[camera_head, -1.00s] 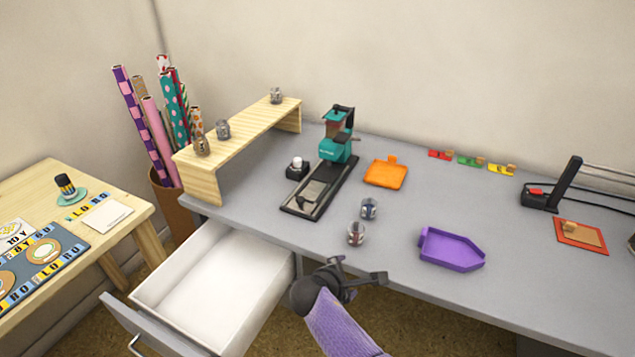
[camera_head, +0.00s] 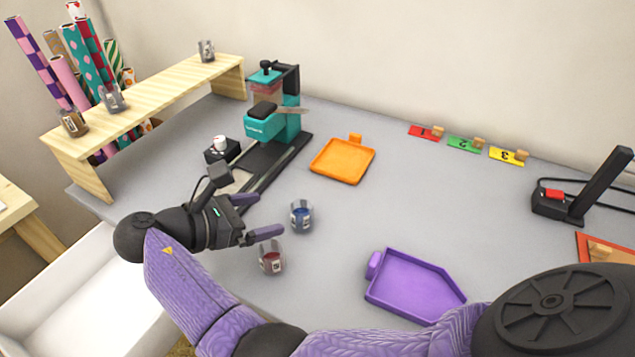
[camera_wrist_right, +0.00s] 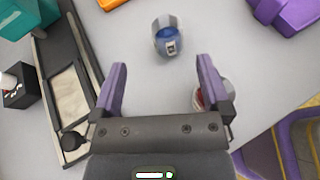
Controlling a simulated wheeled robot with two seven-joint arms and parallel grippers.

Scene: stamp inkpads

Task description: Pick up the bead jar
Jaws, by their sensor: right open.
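A clear jar of blue beads (camera_head: 301,215) stands upright on the grey desk; it also shows in the right wrist view (camera_wrist_right: 167,36), ahead of the fingers and roughly centred between them. A clear jar of red beads (camera_head: 271,259) stands nearer the desk's front edge. In the right wrist view this red jar (camera_wrist_right: 199,98) is partly hidden behind the right-hand finger. My right gripper (camera_head: 262,215) is open and empty, left of the blue jar, its fingers pointing towards it. It seems apart from both jars. My left gripper is out of view.
A purple tray (camera_head: 374,264) lies right of the jars, an orange tray (camera_head: 342,160) behind them. A teal press (camera_head: 265,124) and black stamp block (camera_head: 222,151) stand behind the gripper. More jars stand on a wooden shelf (camera_head: 160,92).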

